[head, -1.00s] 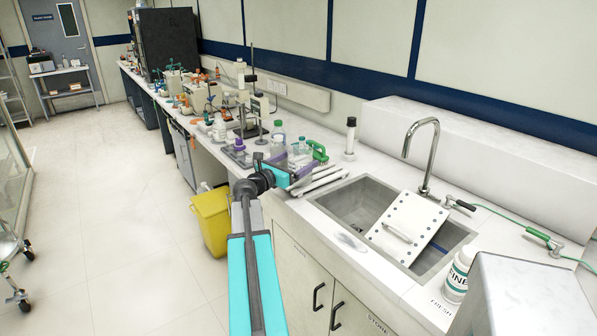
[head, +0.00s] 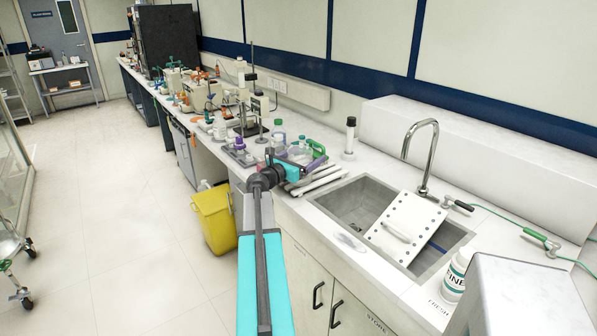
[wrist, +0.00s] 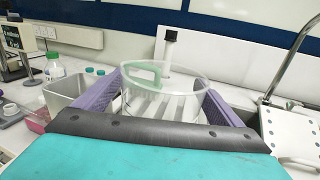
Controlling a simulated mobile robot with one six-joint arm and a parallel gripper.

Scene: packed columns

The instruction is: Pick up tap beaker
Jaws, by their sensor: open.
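A clear glass beaker (wrist: 165,102) stands upright, centred in the wrist view. In the head view the beaker (head: 299,154) is partly hidden behind my gripper (head: 300,163), left of the sink. In the wrist view the purple fingers of my gripper (wrist: 163,88) are open, one on each side of the beaker, with its wall between them. I cannot tell whether either finger touches the glass. My gripper's dark palm edge hides the beaker's lower front.
A green-handled object (head: 317,148) stands behind the beaker. A green-capped bottle (wrist: 55,80) and a metal container (wrist: 68,95) stand left. A black-topped white cylinder (head: 350,138) stands behind.

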